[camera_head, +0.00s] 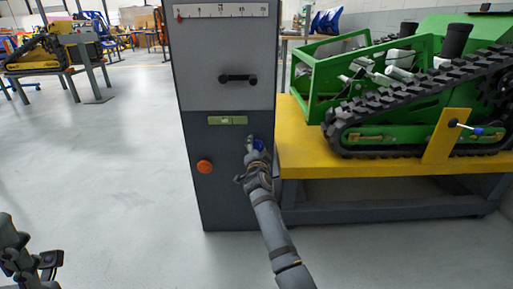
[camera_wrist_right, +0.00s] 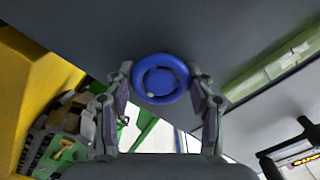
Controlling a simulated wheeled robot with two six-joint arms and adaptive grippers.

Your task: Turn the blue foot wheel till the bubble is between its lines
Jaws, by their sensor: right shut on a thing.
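The blue foot wheel (camera_head: 259,144) is on the lower front of a grey cabinet, at its right side. In the right wrist view the blue wheel (camera_wrist_right: 160,80) is a round ring with a hub and a small pale spot. My right gripper (camera_head: 254,158) is shut on it, one finger at each side. The green level vial (camera_head: 227,120) is on the cabinet front, above and left of the wheel; it also shows in the right wrist view (camera_wrist_right: 275,65). Its bubble and lines are too small to read. My left gripper (camera_head: 45,262) is at the bottom left, away from the cabinet, its fingers unclear.
The grey cabinet (camera_head: 222,184) also bears an orange knob (camera_head: 204,167), a black handle (camera_head: 238,79) and a white scale (camera_head: 222,10). A yellow-topped bench (camera_head: 300,158) with a green tracked carrier (camera_head: 420,90) stands close on the right.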

